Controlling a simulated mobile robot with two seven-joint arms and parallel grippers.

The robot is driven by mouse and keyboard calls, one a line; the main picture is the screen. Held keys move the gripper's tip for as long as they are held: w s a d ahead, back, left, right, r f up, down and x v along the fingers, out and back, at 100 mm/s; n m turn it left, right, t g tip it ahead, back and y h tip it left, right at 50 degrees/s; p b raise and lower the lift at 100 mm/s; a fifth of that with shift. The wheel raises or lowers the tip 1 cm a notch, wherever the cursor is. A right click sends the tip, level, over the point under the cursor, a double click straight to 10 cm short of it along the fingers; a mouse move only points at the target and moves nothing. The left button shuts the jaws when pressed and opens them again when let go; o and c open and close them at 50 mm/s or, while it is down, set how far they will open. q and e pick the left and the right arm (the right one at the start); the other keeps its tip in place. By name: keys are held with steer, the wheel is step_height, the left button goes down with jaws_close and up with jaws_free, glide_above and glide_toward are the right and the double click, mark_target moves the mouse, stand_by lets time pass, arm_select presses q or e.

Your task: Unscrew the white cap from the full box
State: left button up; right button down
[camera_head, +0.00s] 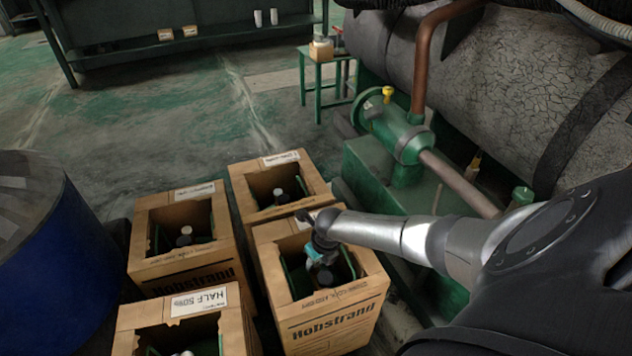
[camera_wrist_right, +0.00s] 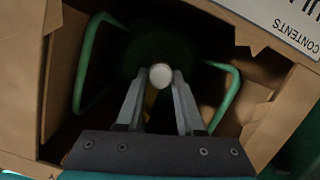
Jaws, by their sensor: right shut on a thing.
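A round white cap (camera_wrist_right: 160,74) sits deep in that opening, between the fingertips. My right gripper (camera_wrist_right: 160,85) reaches down into the box and is shut on the cap. In the head view the right gripper (camera_head: 323,272) is inside the box opening, where the cap is hidden. My left gripper is not in view.
Other open boxes stand close by: one at the left (camera_head: 180,240), one behind (camera_head: 280,185), and one labelled HALF 50% (camera_head: 190,320). A blue drum (camera_head: 45,265) is at far left. Green machinery (camera_head: 385,175) with pipes stands right of the boxes.

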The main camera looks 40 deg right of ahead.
steer(key=shift+n, duration=0.5)
steer(key=shift+w+a+n, duration=0.1)
steer(key=shift+w+n, duration=0.05)
steer(key=shift+n, duration=0.15)
steer(key=shift+n+y, duration=0.3)
steer(key=shift+c, duration=2.2)
jaws_free()
